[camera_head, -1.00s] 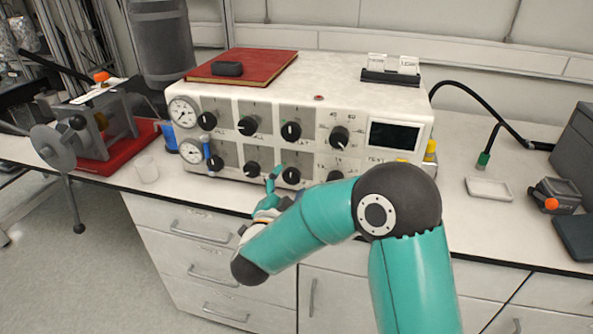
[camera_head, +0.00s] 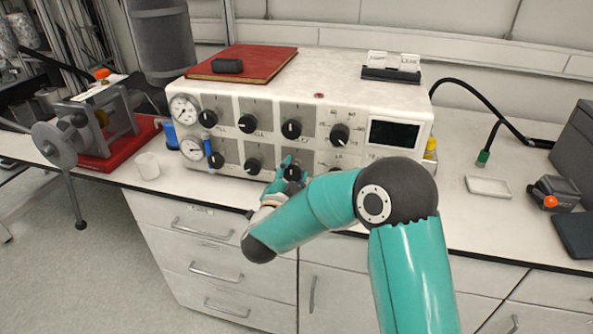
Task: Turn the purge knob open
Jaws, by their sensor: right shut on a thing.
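A white control panel box (camera_head: 405,105) stands on the counter with two rows of black knobs on its front. The knob labels are too small to read, so I cannot tell by label which one is purge. My right gripper (camera_head: 291,172) is at the third knob from the left in the lower row, shut on that black knob (camera_head: 293,173). Its fingers and wrist partly cover the knob and the panel below it. My left gripper is not in view.
Neighbouring knobs sit close by: one in the lower row to the left (camera_head: 253,166) and one above (camera_head: 291,129). Two gauges (camera_head: 184,108) are at the panel's left. A red book (camera_head: 255,62) lies on top. A white cup (camera_head: 148,166) stands left of the box.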

